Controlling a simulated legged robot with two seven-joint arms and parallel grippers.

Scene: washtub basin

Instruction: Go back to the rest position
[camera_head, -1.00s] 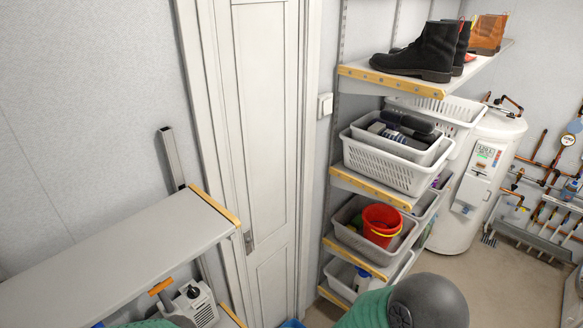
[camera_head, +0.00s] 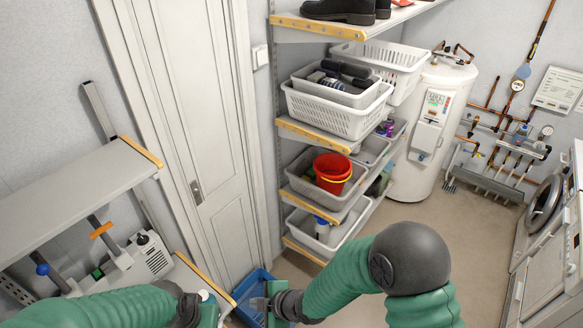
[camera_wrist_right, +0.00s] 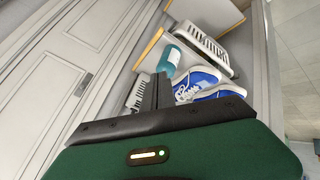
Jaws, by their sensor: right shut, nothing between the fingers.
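My right gripper (camera_head: 258,304) is low in the middle of the head view, at the end of the green and dark-grey right arm. It appears over or in front of the blue crate (camera_head: 246,290). In the right wrist view the fingers (camera_wrist_right: 156,92) are together, with nothing between them. My left arm comes in at the lower left. Its dark wrist end (camera_head: 186,303) shows at the bottom edge, and the left gripper's fingers cannot be made out.
A grey shelf (camera_head: 70,187) stands at left, beside a closed white door (camera_head: 185,110). Shelves hold baskets (camera_head: 340,108) and a red bucket (camera_head: 332,170). Blue shoes (camera_wrist_right: 198,82) and a teal bottle (camera_wrist_right: 170,62) show in the wrist view. Floor (camera_head: 440,205) is clear toward the white boiler (camera_head: 428,130).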

